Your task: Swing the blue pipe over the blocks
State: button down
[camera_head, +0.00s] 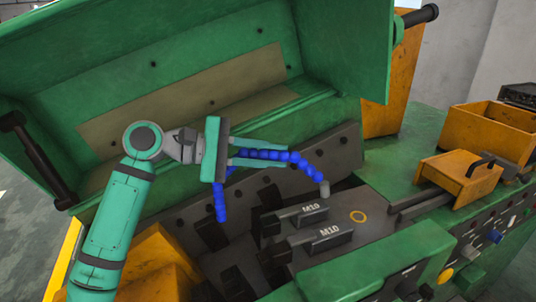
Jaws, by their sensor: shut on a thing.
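The blue pipe (304,167) is a jointed, beaded hose with a grey nozzle at its right end. My gripper (288,156) comes in from the left, with its two long green fingers pointing right, and is shut on the blue pipe. Part of the pipe also shows below the gripper's body, hanging down at the left; the stretch between is partly hidden by the gripper. The blocks are two dark handled pieces, one marked M10 (330,233) and another marked similarly (309,209). The nozzle end hangs just above and right of the upper block.
A large green hood (340,45) stands open behind my arm. An orange box (490,130) and an orange lidded block with a black handle (458,178) sit at the right. A control panel with knobs (468,251) runs along the front right.

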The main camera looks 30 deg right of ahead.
jog(key=c, duration=1.6)
grip_release()
jog(key=v, duration=1.1)
